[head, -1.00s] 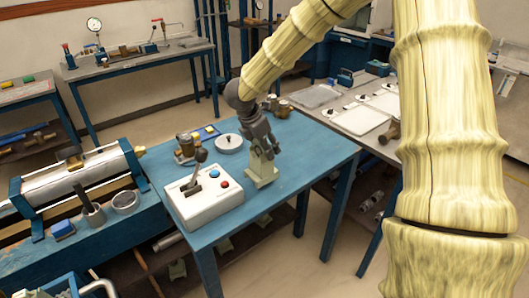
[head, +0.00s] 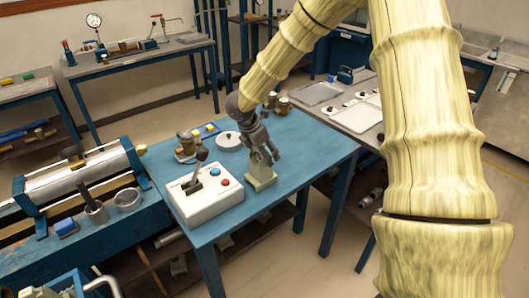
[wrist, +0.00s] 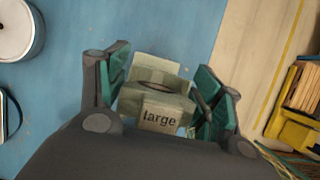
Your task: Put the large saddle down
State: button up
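The large saddle (head: 261,177) is a pale grey-green block standing upright on the blue table, near its right edge. In the wrist view the saddle (wrist: 160,116) shows its label "large" and a curved notch on top. My gripper (head: 264,151) is just above the saddle and around its upper part. In the wrist view, my gripper (wrist: 163,88) has its teal-padded fingers spread on either side of the saddle, apparently with small gaps. The saddle's base rests on the tabletop.
A white control box (head: 206,194) with a lever and red and blue buttons stands left of the saddle. A round white dish (head: 228,140) and brass parts (head: 186,147) lie behind. The blue tabletop (head: 290,160) is clear to the right.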

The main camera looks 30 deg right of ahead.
jog(key=shift+r, duration=0.15)
jog(key=b+v, duration=0.2)
jog(key=v, duration=1)
jog(key=shift+a+b, duration=0.1)
jog(key=shift+b, duration=0.3)
